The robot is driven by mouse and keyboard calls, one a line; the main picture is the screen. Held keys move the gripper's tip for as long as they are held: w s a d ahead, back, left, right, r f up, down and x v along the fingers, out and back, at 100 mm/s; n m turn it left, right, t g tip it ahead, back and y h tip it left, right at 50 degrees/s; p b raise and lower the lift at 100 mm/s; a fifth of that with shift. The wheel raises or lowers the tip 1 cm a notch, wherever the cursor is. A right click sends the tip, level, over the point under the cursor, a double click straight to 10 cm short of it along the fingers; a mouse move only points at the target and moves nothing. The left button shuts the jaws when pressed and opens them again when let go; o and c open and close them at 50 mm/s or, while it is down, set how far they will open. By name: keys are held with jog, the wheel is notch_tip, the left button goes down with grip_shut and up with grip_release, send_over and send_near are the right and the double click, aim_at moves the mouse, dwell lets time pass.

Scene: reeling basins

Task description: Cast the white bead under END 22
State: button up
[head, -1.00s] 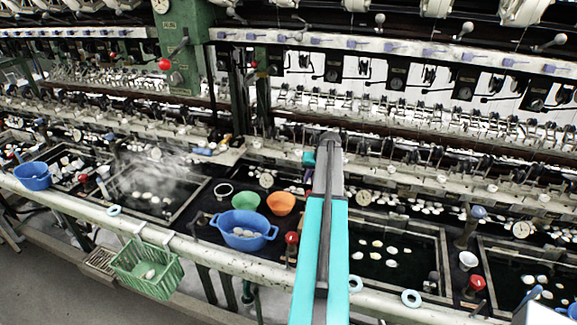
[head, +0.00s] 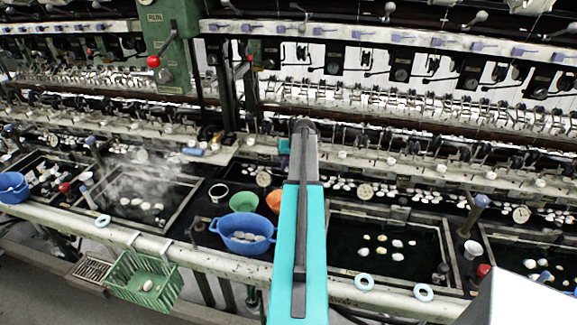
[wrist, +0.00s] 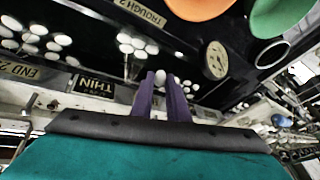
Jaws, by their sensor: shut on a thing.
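My gripper (wrist: 161,98) shows in the wrist view as two purple fingers close together, with a small white bead (wrist: 160,76) at their tips. A plate reading END 22 (wrist: 34,72) is at the left of the wrist view, to the left of the fingers and apart from them. In the head view my arm stretches forward over the basins and hides the gripper and the bead. The END 22 plate cannot be picked out there.
A plate reading THIN (wrist: 94,87) and a round dial (wrist: 215,60) flank the fingers. Clusters of white cocoons (wrist: 132,46) lie in dark water. In the head view a blue basket (head: 241,240), a green bowl (head: 243,201) and an orange bowl (head: 274,201) stand left of my arm.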

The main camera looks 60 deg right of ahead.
jog(key=shift+d+f, duration=0.1)
jog(key=shift+f, duration=0.05)
notch_tip(320, 180, down, 7)
jog(key=b, duration=0.2)
jog(key=shift+r, duration=0.2)
jog(key=shift+s, duration=0.1)
dwell(0.4)
jog(key=o, duration=0.7)
jog(key=shift+r, duration=0.15)
jog(key=shift+b+v, duration=2.3)
jog(key=shift+v, duration=4.45)
jog(key=shift+s, duration=0.1)
